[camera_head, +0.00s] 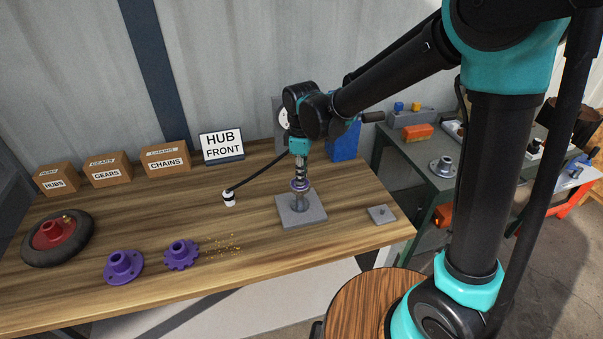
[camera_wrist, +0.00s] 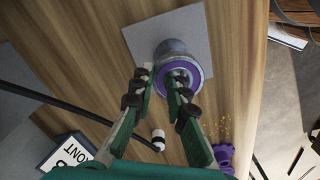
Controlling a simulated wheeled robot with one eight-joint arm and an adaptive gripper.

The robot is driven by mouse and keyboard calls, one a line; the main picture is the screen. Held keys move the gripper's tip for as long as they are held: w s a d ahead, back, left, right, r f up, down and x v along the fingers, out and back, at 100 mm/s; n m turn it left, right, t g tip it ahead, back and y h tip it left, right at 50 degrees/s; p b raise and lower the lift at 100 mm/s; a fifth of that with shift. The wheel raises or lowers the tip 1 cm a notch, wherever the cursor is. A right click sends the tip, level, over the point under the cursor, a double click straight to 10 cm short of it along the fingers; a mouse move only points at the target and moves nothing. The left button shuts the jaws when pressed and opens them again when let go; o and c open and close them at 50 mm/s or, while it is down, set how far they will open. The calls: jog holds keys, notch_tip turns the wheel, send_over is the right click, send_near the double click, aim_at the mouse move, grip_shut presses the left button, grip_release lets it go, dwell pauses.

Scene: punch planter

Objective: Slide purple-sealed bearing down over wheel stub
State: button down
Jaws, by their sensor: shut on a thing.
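The purple-sealed bearing (camera_head: 299,186) is at the upper part of the upright grey wheel stub (camera_head: 300,205), which stands on a square grey plate (camera_head: 312,215). In the wrist view the bearing's purple ring (camera_wrist: 164,88) surrounds a grey middle. My gripper (camera_head: 299,180) points straight down over the stub and is shut on the bearing. In the wrist view one fingertip of my gripper (camera_wrist: 158,75) is at the ring's left outer edge and the other reaches over its middle. I cannot tell how far the bearing sits down on the stub.
A purple gear (camera_head: 181,254), a purple flanged hub (camera_head: 123,266) and a red-hubbed wheel (camera_head: 40,251) lie farther left. A small grey plate (camera_head: 382,214) lies at right. A HUB FRONT sign (camera_head: 222,146) stands behind.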

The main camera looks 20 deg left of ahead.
jog(key=c, duration=1.4)
grip_release()
notch_tip(320, 180, up, 12)
jog(key=shift+f, duration=0.1)
jog(key=w+d+f+m+t, duration=0.1)
jog(key=d+f+m, duration=0.15)
jog(key=d, duration=0.35)
jog(key=w+d+f+m, duration=0.1)
jog(key=w+d+m, duration=0.15)
jog(key=d, duration=0.45)
jog(key=s+d+f+m+t, duration=0.1)
jog(key=s+d+f+m, duration=0.2)
jog(key=d, duration=0.4)
jog(key=s+d+f+m+t, duration=0.1)
jog(key=s+d+f+m, duration=0.2)
jog(key=d, duration=0.5)
jog(key=s+d+f+m+t, duration=0.1)
jog(key=s+d+f+m, duration=0.2)
jog(key=d+m, duration=0.3)
jog(key=shift+s+d+f+m, duration=0.2)
jog(key=shift+d+f, duration=0.15)
jog(key=shift+d, duration=0.2)
jog(key=shift+s+d+f+m, duration=0.1)
jog(key=shift+d+f+m, duration=0.1)
jog(key=shift+d+f, duration=0.25)
jog(key=shift+s+d+f, duration=0.15)
jog(key=shift+s+d, duration=0.15)
jog(key=shift+d, duration=0.15)
jog(key=shift+c, duration=0.4)
